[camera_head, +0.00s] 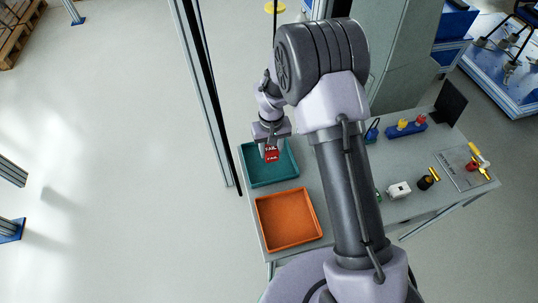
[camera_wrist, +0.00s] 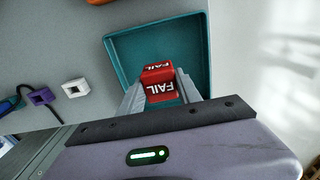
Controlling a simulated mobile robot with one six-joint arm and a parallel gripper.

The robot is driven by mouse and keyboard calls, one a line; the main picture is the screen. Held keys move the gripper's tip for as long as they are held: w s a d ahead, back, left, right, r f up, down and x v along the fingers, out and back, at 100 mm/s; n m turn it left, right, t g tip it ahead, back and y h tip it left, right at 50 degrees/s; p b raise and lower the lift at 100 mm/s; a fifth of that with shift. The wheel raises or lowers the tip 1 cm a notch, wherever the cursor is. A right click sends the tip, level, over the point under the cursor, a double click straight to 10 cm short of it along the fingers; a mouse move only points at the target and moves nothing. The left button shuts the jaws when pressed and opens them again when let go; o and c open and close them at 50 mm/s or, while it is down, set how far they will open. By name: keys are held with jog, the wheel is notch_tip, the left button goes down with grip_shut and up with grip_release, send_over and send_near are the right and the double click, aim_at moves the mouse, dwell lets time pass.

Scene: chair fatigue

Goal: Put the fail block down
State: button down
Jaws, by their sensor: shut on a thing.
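The fail block (camera_head: 272,154) is red with white FAIL lettering. It also shows in the wrist view (camera_wrist: 158,90), between the two fingers. My gripper (camera_head: 271,153) is shut on the block, over the teal tray (camera_head: 262,181) at the table's left end. In the wrist view the teal tray (camera_wrist: 122,47) surrounds the block, and its floor around the block is bare. I cannot tell whether the block touches the tray floor.
An orange tray (camera_head: 288,244) stands just in front of the teal one, empty. To the right on the table are a white part (camera_head: 398,190), a blue holder with coloured pieces (camera_head: 404,130) and a grey plate (camera_head: 463,168). A tall post (camera_head: 205,95) stands left of the table.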

aim_at(269, 154)
jog(key=shift+w+a+f, duration=0.15)
jog(key=shift+w+a, duration=0.05)
jog(key=shift+a, duration=0.05)
notch_tip(269, 154, down, 4)
jog(key=shift+r+b, duration=0.25)
jog(key=shift+b, duration=0.45)
jog(key=shift+r, duration=0.15)
jog(key=c, duration=0.8)
grip_release()
jog(key=shift+f, duration=0.2)
jog(key=shift+c, duration=0.2)
